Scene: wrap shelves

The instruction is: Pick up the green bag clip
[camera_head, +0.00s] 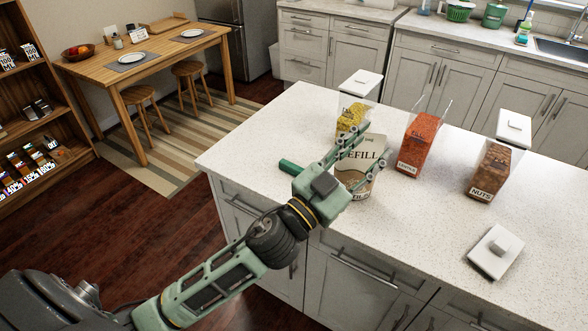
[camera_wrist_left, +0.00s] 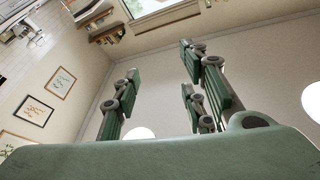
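The green bag clip (camera_head: 290,167) looks like a short dark green bar. It lies on the white speckled island counter (camera_head: 250,150), partly hidden behind my left wrist. My left gripper (camera_head: 368,150) is over the counter, just right of the clip, in front of the beige refill bag (camera_head: 351,178). Its fingers are spread apart; whether they touch the bag is unclear. In the left wrist view the fingers (camera_wrist_left: 160,95) are open with nothing between them, and the clip is not seen there. My right gripper is not in view.
Clear containers with yellow (camera_head: 350,117), orange-red (camera_head: 418,142) and brown nut contents (camera_head: 492,170) stand behind and to the right. The counter's left end is clear.

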